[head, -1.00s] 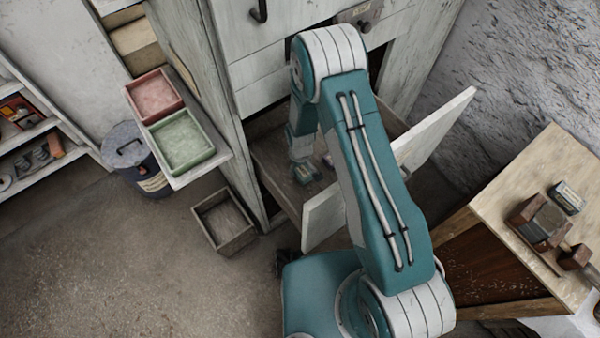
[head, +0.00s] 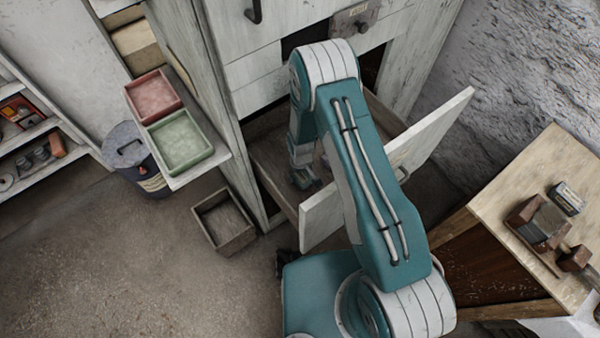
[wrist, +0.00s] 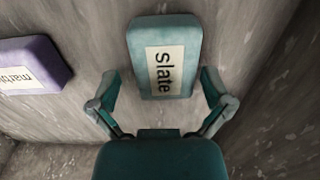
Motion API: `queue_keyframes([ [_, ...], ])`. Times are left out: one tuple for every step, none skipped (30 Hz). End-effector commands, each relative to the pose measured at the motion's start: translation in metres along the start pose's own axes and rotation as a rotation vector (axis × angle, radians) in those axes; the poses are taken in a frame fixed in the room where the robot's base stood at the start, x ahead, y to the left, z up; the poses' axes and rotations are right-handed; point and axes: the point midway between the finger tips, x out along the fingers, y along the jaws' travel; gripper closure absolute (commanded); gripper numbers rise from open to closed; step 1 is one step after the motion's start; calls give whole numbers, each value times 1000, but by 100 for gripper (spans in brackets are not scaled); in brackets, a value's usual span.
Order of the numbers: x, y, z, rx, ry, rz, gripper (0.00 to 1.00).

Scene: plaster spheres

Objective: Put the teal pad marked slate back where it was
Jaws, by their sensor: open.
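The teal pad (wrist: 178,30) has a pale label reading "slate". In the wrist view it lies on the grey wooden floor of the open drawer (head: 402,165). My gripper (wrist: 160,82) is open, with one finger on each side of the pad's near end. I cannot tell whether the fingers touch it. A purple pad (wrist: 35,55), its label cut off after "marb", lies to the left, apart from the teal one. In the head view my gripper (head: 306,180) is low inside the drawer, and my arm hides much of the interior.
The drawer's front panel stands close to my arm. A side shelf left of the cabinet holds a red tray (head: 153,95) and a green tray (head: 181,140). An empty wooden box (head: 224,222) sits on the floor. A workbench (head: 540,185) with blocks stands at the right.

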Motion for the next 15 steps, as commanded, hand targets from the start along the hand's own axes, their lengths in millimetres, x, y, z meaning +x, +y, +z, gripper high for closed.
queue_keyframes([
  [0, 0, 0, -1, 0, 0, 0],
  [0, 0, 0, -1, 0, 0, 0],
  [0, 0, 0, -1, 0, 0, 0],
  [-1, 0, 0, 0, 0, 0, 0],
  [-3, 0, -1, 0, 0, 1, 0],
  [-6, 0, -1, 0, 1, 1, 0],
  [-10, 0, -1, 0, 2, 1, 0],
  [-14, 0, -2, 0, 2, 1, 0],
  [-20, 0, -1, 0, 2, 1, 0],
  [-26, 0, -2, 0, 4, 1, 0],
  [-31, 0, -1, -1, 4, 1, 0],
  [-39, 0, -1, -1, 4, 1, 0],
  [-45, 0, -1, -1, 3, 1, 0],
  [-51, 0, -1, -1, 4, 1, 0],
  [-59, 0, -1, 0, 5, 1, 0],
])
